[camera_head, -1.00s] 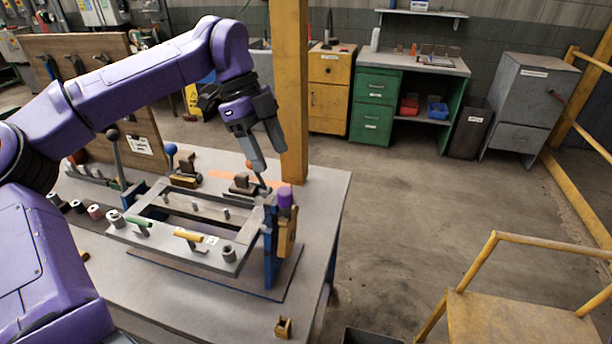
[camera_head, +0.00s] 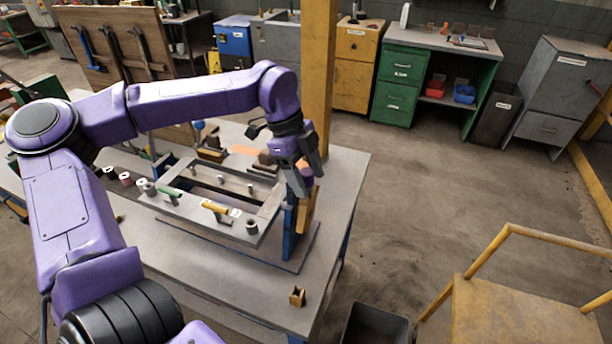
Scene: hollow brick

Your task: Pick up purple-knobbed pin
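The purple-knobbed pin (camera_head: 307,174) stands upright at the right end of the fixture on the bench, in a yellow-brown block (camera_head: 306,212) on a blue post. Only part of its purple knob shows; my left gripper covers the rest. My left gripper (camera_head: 308,178) points down at the knob, with its grey fingers apart and on either side of it in this view. I cannot tell whether the fingers touch the knob. My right gripper is out of view.
A grey frame (camera_head: 190,208) with green and yellow handles lies left of the pin. A small brass block (camera_head: 297,296) sits near the bench's front edge. A yellow post (camera_head: 318,70) rises behind the bench. A dark bin (camera_head: 376,325) stands on the floor.

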